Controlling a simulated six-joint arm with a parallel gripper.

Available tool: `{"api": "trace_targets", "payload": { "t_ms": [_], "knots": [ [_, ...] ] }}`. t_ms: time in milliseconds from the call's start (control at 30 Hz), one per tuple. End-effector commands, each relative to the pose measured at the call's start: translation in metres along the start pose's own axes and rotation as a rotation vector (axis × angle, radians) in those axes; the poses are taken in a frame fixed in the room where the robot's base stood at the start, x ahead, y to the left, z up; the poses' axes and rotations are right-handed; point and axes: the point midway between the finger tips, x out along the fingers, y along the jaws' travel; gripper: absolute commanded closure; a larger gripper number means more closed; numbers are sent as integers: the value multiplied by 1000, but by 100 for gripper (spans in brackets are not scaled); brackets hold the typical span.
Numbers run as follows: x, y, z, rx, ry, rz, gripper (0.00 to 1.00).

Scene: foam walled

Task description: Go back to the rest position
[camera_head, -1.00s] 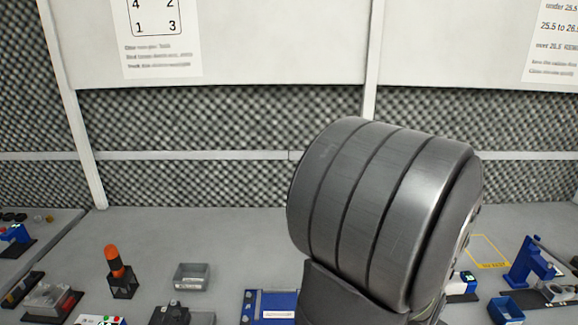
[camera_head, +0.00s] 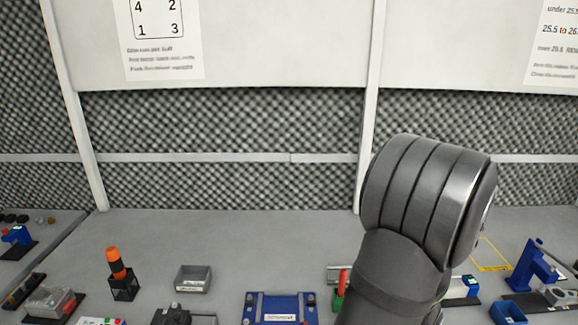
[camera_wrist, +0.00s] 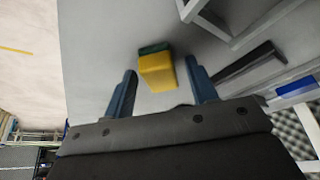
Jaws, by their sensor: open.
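My gripper (camera_wrist: 160,66) shows in the wrist view with its two blue-grey fingers spread apart and nothing between them touching either finger. A yellow block with a dark green end (camera_wrist: 157,70) lies on the grey surface beyond the fingertips, seen through the gap. In the head view my gripper is out of sight. Only my dark grey arm shows there, raised at the right and covering part of the bench.
On the bench in the head view are an orange-and-black item (camera_head: 119,272), a grey bin (camera_head: 193,279), a blue fixture (camera_head: 281,308), a blue stand (camera_head: 531,264) and a blue bin (camera_head: 508,313). A foam wall (camera_head: 230,185) stands behind. The back of the bench is clear left of my arm.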

Motion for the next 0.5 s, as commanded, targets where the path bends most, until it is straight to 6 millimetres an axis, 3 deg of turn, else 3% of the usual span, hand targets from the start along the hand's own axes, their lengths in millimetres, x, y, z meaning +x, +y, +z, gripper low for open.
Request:
{"api": "trace_targets", "payload": {
  "t_ms": [267,500],
  "knots": [
    [-4,0,-1,0,1,0,48],
    [-27,0,-2,0,2,0,48]
  ]
}}
